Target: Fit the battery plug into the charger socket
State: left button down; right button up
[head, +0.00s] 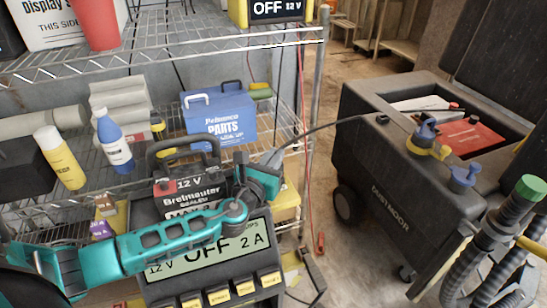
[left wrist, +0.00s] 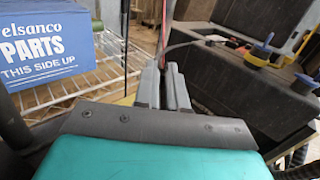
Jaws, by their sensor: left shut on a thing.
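The cable runs right to the black cart. In the left wrist view the closed grey fingers (left wrist: 165,88) point away, with the cable (left wrist: 205,40) beyond them. The charger (head: 268,254) has a lit display reading 12 V, OFF, 2 A. I cannot make out the socket. My right gripper is not in view.
A wire shelf (head: 200,57) holds a blue parts box (head: 220,118), bottles and another OFF 12 V unit (head: 275,10). The black wheeled cart (head: 385,190) stands right. Floor (head: 322,185) shows between them, with a red cable near the shelf post.

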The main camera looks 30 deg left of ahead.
pick_arm(q)
jog(key=shift+f, duration=0.3)
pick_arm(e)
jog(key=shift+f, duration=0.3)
pick_arm(q)
jog(key=c, duration=1.1)
grip_release()
jog(key=shift+s, duration=1)
jog(key=s, duration=0.3)
jog(key=s+p, duration=0.1)
jog(key=s, duration=0.7)
jog(key=shift+d+p, duration=0.3)
jog(key=shift+d, duration=0.05)
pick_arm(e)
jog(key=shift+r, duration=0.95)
